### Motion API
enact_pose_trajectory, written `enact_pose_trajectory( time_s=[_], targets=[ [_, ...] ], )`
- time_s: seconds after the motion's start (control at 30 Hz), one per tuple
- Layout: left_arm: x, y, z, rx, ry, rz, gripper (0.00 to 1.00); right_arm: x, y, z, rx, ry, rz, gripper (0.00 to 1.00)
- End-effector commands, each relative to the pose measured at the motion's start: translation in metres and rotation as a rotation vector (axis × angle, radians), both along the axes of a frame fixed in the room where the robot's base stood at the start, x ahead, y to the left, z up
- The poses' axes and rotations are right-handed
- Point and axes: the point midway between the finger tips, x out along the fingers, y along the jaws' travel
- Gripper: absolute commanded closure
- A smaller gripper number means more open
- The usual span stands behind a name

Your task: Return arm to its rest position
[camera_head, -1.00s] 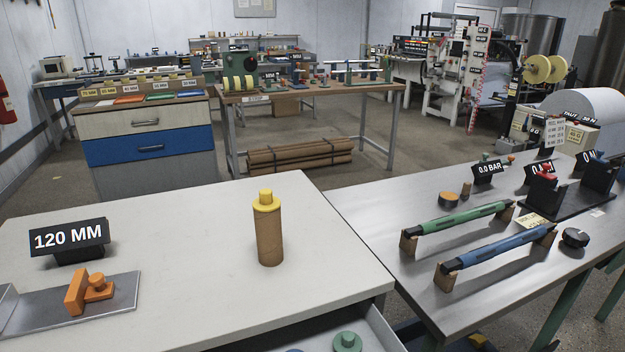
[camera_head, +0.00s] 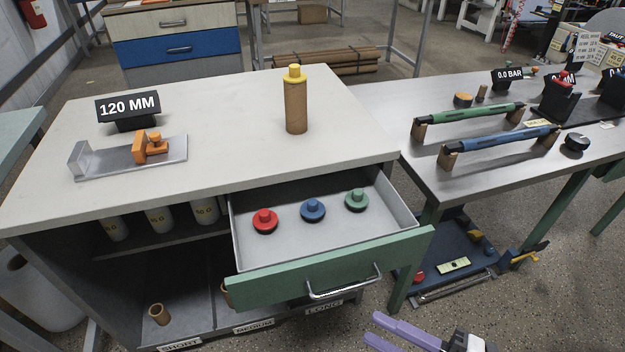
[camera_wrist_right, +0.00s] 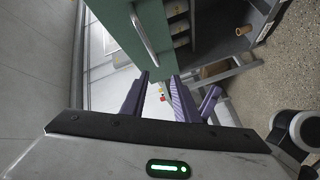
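My right gripper (camera_head: 374,329) has purple fingers and shows at the bottom edge of the head view, in front of the cabinet and below the open drawer's handle (camera_head: 345,285). In the right wrist view my gripper (camera_wrist_right: 160,80) has its two fingers apart with nothing held between them. The green drawer front and its handle (camera_wrist_right: 145,33) show beyond the fingers there, apart from them. My left gripper is not in view.
The green-fronted drawer (camera_head: 330,262) stands open with red, blue and green knobbed pieces inside. A yellow-capped brown cylinder (camera_head: 296,108) stands on the cabinet top. A steel bench (camera_head: 480,175) with green and blue rods is at the right.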

Motion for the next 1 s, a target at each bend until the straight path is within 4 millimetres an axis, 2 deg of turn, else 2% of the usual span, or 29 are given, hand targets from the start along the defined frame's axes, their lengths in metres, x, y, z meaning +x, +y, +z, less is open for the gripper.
enact_pose_trajectory(
  time_s=[0.17, 0.27, 0.4, 0.53, 0.6, 0.7, 1.0],
  targets=[
    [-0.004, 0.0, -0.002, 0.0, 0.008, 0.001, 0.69, 0.025, -0.001, -0.021, 0.134, 0.261, -0.303, 0.72],
    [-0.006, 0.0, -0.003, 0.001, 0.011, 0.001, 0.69, 0.028, -0.012, -0.05, 0.243, 0.507, -0.533, 0.72],
    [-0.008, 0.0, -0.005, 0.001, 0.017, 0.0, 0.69, 0.003, -0.027, -0.097, 0.387, 0.868, -0.82, 0.72],
    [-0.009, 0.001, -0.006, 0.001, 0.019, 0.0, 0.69, -0.028, -0.03, -0.126, 0.472, 1.105, -0.98, 0.72],
    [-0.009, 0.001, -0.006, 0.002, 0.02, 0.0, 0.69, -0.041, -0.029, -0.134, 0.496, 1.182, -1.027, 0.72],
    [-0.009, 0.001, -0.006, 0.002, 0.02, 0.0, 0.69, -0.049, -0.029, -0.14, 0.511, 1.234, -1.057, 0.72],
    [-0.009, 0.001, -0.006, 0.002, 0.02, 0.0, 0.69, -0.05, -0.029, -0.141, 0.509, 1.239, -1.06, 0.72]
  ],
)
